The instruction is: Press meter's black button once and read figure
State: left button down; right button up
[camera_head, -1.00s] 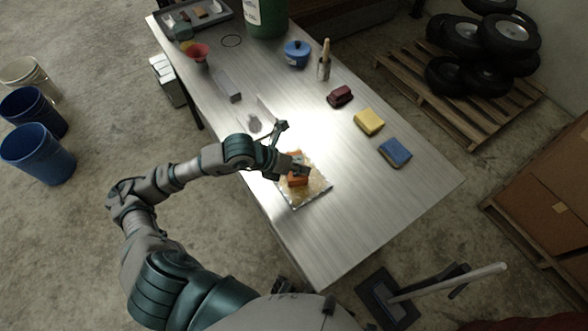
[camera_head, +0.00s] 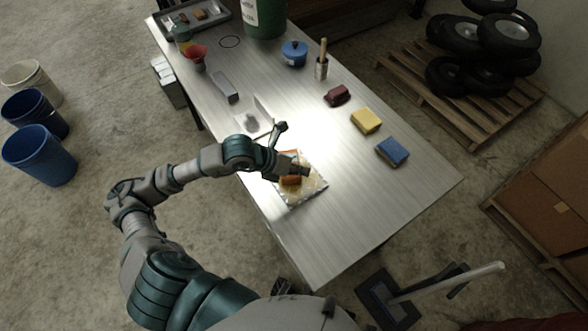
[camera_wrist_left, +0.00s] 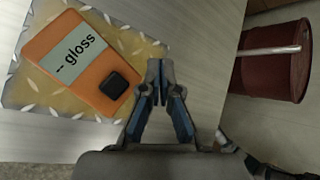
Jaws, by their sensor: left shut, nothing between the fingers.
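The orange meter (camera_wrist_left: 75,62) lies on a diamond-pattern metal plate (camera_wrist_left: 140,45) on the table. In the left wrist view its grey display (camera_wrist_left: 72,52) reads "-- gloss", with no digits, and its black button (camera_wrist_left: 114,84) faces up. My left gripper (camera_wrist_left: 160,72) is shut and empty, its fingertips to the right of the button in that view. I cannot tell their height above the plate. In the head view my left gripper (camera_head: 303,172) is over the plate (camera_head: 312,190) and partly hides the meter (camera_head: 290,181). My right gripper is not in view.
A blue sponge (camera_head: 392,151), a yellow sponge (camera_head: 366,120) and a dark red block (camera_head: 337,95) lie on the metal table (camera_head: 400,200). A blue pot (camera_head: 294,53), a brush holder (camera_head: 321,68) and a grey bar (camera_head: 225,87) stand or lie farther back. The table's near right is clear.

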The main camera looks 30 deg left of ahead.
pick_arm(q)
jog(key=shift+a+r, duration=0.15)
jog(key=a, duration=0.4)
jog(key=shift+r, duration=0.4)
jog(key=shift+d+r, duration=0.25)
jog(key=shift+d, duration=0.45)
jog(key=r+p, duration=0.1)
jog(key=r, duration=0.1)
jog(key=a+r+p, duration=0.1)
jog(key=r, duration=0.1)
jog(key=shift+a+r+p, duration=0.1)
jog(key=shift+a+p, duration=0.05)
jog(key=shift+p, duration=0.15)
jog(key=shift+d+r, duration=0.3)
jog(key=shift+r, duration=0.1)
jog(key=shift+d, duration=0.25)
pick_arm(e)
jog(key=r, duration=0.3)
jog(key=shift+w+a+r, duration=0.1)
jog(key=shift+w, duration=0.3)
pick_arm(q)
jog(key=shift+a, duration=0.2)
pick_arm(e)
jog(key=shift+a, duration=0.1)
